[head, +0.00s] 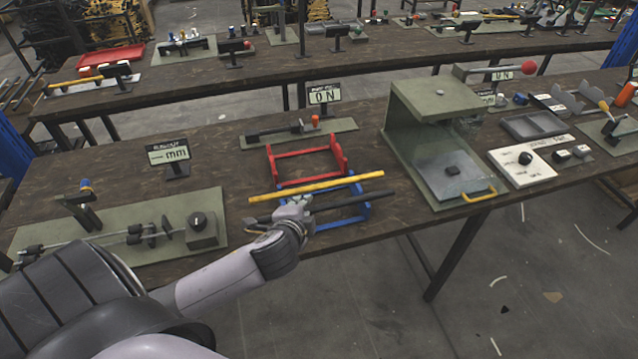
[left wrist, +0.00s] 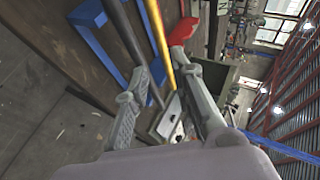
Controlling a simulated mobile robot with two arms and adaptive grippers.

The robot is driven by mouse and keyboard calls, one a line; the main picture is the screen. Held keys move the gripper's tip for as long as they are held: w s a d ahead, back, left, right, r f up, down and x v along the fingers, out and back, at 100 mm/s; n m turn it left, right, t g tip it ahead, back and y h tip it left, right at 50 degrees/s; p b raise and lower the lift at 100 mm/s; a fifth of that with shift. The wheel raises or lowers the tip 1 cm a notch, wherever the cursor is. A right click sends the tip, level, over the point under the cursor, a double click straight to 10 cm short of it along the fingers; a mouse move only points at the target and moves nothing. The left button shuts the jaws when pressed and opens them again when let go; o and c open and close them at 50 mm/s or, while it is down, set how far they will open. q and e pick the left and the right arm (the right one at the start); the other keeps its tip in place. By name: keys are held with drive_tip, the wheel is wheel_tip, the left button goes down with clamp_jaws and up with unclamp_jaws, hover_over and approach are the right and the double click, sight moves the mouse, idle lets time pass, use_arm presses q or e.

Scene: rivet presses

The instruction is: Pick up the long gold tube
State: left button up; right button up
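The long gold tube (head: 318,187) lies across the blue rack (head: 365,208) at the table's front edge, next to a parallel dark tube (head: 355,199). My left gripper (head: 298,205) is at the left part of these tubes, on the near side. In the left wrist view its fingers (left wrist: 160,72) are apart. The gold tube (left wrist: 160,40) and the dark tube (left wrist: 132,45) both show in the gap between them, the gold one nearer the right finger. I cannot tell whether either finger touches a tube. My right gripper is not in view.
A red rack (head: 342,158) stands just behind the blue one and looks empty. A green press (head: 436,95) stands to the right. A green fixture plate (head: 85,222) with a knob lies to the left. A small sign (head: 168,153) stands behind my arm.

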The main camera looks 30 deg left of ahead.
use_arm(q)
drive_tip(key=p, duration=0.2)
approach(316, 190)
drive_tip(key=shift+x, duration=1.2)
drive_tip(key=shift+w+a, duration=0.25)
drive_tip(key=shift+w, duration=0.15)
drive_tip(key=shift+w+a+f, duration=0.2)
drive_tip(key=shift+w, duration=0.25)
drive_tip(key=shift+p+x, duration=0.55)
drive_tip(key=shift+x, duration=1.45)
drive_tip(key=shift+s+d+f, duration=0.1)
drive_tip(key=shift+f, duration=0.1)
drive_tip(key=shift+c, duration=0.5)
drive_tip(key=c, duration=0.4)
drive_tip(key=shift+f, duration=0.1)
clamp_jaws()
